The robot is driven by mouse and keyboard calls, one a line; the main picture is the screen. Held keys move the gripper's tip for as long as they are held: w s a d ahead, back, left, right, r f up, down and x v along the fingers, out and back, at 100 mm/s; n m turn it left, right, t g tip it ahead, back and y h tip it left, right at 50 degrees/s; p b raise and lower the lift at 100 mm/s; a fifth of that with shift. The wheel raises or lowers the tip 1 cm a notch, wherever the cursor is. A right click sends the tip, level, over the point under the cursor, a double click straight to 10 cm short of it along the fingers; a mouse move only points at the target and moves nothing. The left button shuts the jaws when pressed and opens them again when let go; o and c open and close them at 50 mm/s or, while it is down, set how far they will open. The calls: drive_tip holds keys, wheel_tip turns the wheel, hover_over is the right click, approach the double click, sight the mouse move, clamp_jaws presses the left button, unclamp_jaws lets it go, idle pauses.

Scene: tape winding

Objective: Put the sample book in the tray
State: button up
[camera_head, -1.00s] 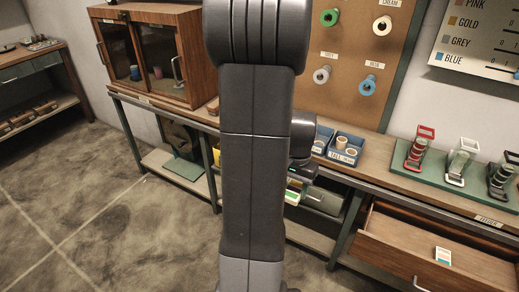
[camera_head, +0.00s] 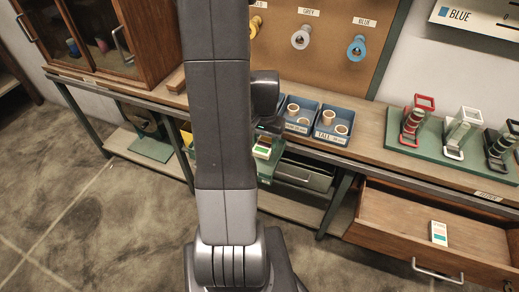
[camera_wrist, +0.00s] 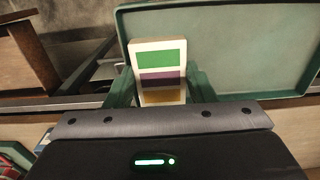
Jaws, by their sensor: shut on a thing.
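The sample book is a small white block with green, purple and gold bands; it stands upright in the wrist view (camera_wrist: 160,71) and shows small beside my arm in the head view (camera_head: 262,151). My gripper (camera_wrist: 162,92) is shut on it, with a green finger at each side. A green tray (camera_wrist: 235,85) with a raised rim lies behind and to the right of the book in the wrist view. The book overlaps the tray's left edge in that picture; I cannot tell its height above the tray. In the head view my arm hides much of this area.
An open wooden drawer (camera_head: 400,225) at the right holds another colour-banded card (camera_head: 439,233). Blue bins (camera_head: 330,137) with spools and a green stand with winders (camera_head: 455,150) are on the bench. A glass-door cabinet (camera_head: 150,40) stands at the left.

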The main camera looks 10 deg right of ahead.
sight(264, 145)
drive_tip(key=shift+f, duration=2.4)
drive_tip(key=shift+f, duration=0.15)
drive_tip(key=o, duration=0.7)
wheel_tip(264, 145, up, 12)
drive_tip(key=shift+r, duration=0.2)
